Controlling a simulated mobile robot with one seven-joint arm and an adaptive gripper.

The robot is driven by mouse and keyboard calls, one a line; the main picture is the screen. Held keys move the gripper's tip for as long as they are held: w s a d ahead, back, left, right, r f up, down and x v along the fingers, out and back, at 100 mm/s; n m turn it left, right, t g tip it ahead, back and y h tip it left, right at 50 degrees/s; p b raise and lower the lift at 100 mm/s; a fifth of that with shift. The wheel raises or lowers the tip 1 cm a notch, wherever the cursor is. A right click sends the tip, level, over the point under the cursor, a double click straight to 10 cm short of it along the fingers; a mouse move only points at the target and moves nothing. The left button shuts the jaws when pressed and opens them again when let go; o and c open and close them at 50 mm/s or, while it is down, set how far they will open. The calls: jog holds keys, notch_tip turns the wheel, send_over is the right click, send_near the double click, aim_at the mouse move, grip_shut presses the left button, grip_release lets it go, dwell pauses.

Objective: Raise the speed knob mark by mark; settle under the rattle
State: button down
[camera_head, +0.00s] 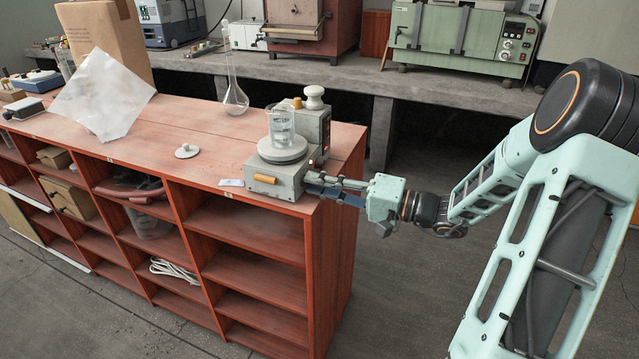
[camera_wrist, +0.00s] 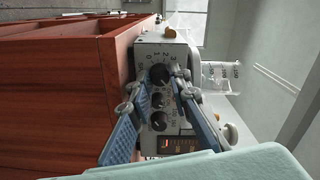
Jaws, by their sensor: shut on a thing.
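A grey stirrer (camera_head: 272,184) with a round top plate stands at the right end of the red wooden bench top. A glass beaker (camera_head: 281,126) with clear contents is on its plate; it also shows in the wrist view (camera_wrist: 222,76). The wrist view shows the control panel with a dark speed knob (camera_wrist: 160,74) and numerals 0 to 3 around it. My gripper (camera_head: 313,183) reaches in from the right, its fingers shut on this knob, one on each side. The knob's exact pointer position is too small to read. Any rattle cannot be seen.
Two smaller dark knobs (camera_wrist: 158,121) and a lit display (camera_wrist: 180,144) lie close to my fingers. A round-bottomed flask (camera_head: 234,96), a small white lid (camera_head: 187,151) and a white sheet (camera_head: 102,95) are on the bench. The floor at the right is clear.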

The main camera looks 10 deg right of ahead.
jog(key=c, duration=1.8)
grip_release()
jog(key=v, duration=1.2)
